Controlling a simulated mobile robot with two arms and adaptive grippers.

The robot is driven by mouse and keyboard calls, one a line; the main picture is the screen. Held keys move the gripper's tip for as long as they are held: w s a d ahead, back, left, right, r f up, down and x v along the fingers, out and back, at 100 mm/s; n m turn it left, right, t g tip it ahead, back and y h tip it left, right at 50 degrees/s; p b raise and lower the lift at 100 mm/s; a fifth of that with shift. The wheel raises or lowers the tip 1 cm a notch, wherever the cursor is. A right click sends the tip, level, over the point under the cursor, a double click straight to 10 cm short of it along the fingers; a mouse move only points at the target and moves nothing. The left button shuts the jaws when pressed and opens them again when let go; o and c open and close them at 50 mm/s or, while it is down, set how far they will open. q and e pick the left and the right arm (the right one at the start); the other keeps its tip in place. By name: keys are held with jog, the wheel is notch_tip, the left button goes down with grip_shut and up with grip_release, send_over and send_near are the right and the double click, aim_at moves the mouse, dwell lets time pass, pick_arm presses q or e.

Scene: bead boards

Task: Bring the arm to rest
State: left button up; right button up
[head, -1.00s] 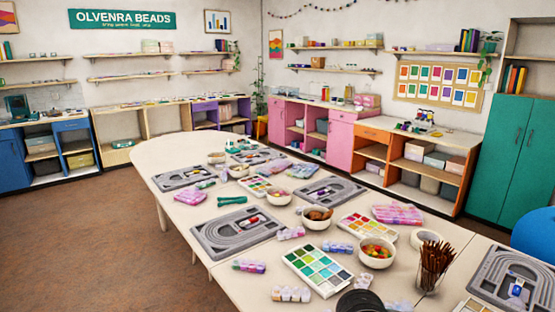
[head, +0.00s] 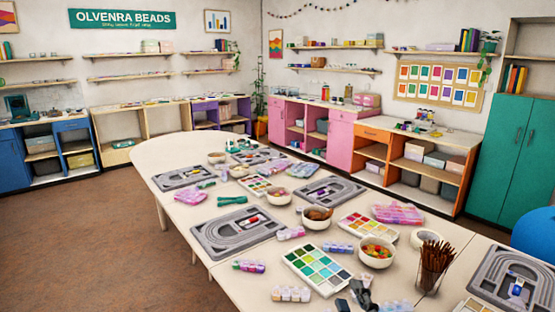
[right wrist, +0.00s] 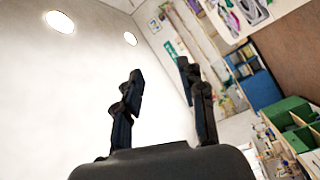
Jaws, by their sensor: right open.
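My right gripper (head: 357,292) shows at the bottom edge of the head view, dark and partly cut off, in front of the near part of the table (head: 228,284). In the right wrist view the gripper (right wrist: 160,75) has its two black fingers standing apart with nothing between them. Behind them are a pale ceiling or wall with round lights and a tilted part of the room. My left gripper is not in view.
Near the right gripper are a palette of coloured squares (head: 317,268), clear bead boxes (head: 292,294), a bowl of coloured beads (head: 377,252) and a glass of brown sticks (head: 433,262). Grey bead boards (head: 237,232) lie further left. Open floor (head: 100,240) is at the left.

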jog(key=s+d+f+m+g+h, duration=0.2)
jog(key=s+d+f+m+g, duration=0.15)
jog(key=f, duration=0.45)
jog(key=s+d+f+m+g+h, duration=0.1)
jog(key=s+d+f+m+g, duration=0.3)
jog(key=f, duration=0.4)
jog(key=s+f+m+g, duration=0.3)
jog(key=s+f+g, duration=0.15)
jog(key=s, duration=0.35)
jog(key=s+f+m+g, duration=0.3)
jog(key=s+f, duration=0.2)
jog(key=s, duration=0.3)
notch_tip(320, 180, down, 32)
jog(key=g+b, duration=0.1)
jog(key=b, duration=0.4)
pick_arm(q)
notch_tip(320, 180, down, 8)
jog(key=b, duration=0.3)
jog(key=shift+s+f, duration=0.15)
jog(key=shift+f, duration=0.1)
pick_arm(e)
jog(key=s+d+f+g, duration=0.1)
jog(key=s+d+f, duration=0.1)
jog(key=s+f, duration=1.5)
notch_tip(320, 180, down, 2)
jog(key=shift+d+n+g, duration=0.25)
jog(key=shift+n+g, duration=0.05)
jog(key=shift+n, duration=0.15)
